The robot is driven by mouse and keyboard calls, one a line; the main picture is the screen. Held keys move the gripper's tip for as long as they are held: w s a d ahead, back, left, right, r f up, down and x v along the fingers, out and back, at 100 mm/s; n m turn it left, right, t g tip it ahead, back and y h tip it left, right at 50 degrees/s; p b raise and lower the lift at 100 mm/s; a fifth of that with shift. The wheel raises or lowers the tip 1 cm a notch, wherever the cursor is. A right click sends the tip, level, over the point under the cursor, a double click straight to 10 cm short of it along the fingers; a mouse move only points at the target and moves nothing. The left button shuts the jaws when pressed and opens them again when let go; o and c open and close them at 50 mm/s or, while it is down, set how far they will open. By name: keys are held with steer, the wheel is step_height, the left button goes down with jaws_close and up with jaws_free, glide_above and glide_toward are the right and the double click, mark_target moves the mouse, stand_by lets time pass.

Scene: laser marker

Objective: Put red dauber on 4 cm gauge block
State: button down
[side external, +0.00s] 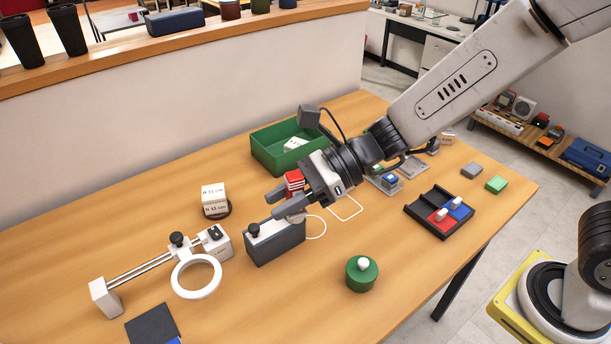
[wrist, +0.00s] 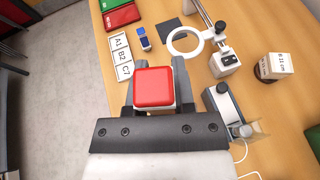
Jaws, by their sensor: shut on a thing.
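My gripper (side external: 281,203) is shut on a red-topped block (wrist: 154,84) with a pale lower body, held between both fingers in the wrist view. The block also shows red in the side view (side external: 293,182), partly hidden by the fingers. I cannot tell whether it is the dauber. I cannot make out a 4 cm label.
A grey box with a black knob (side external: 275,243) stands below my gripper. A white ring on a rail stand (side external: 197,278) is at left. A green bin (side external: 270,160) holds a white block. A round green pot (side external: 361,277) stands in front. The black tray (side external: 421,218) is at right.

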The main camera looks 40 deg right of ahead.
steer(key=w+d+m+t+h, duration=0.25)
steer(key=w+d, duration=0.25)
steer(key=d, duration=0.6)
steer(key=w+d+m+t+h, duration=0.1)
steer(key=w+d+m+t, duration=0.2)
steer(key=d, duration=0.7)
steer(key=w+d+m+t+h, duration=0.25)
steer(key=w+d, duration=0.35)
steer(key=d, duration=0.5)
steer(key=s+d+m+t+h, duration=0.1)
steer(key=s+d+m+h, duration=0.3)
steer(key=d, duration=1.1)
steer(key=s+d+m+t+h, duration=0.1)
steer(key=s+d+m+h, duration=0.35)
steer(key=d, duration=1.15)
steer(key=shift+n+y, duration=0.75)
steer(key=shift+n, duration=0.1)
steer(key=f, duration=0.1)
steer(key=s+f, duration=0.1)
steer(key=f, duration=0.3)
steer(key=shift+s+a+f, duration=0.15)
steer(key=shift+s+a, duration=0.1)
steer(key=shift+a, duration=0.1)
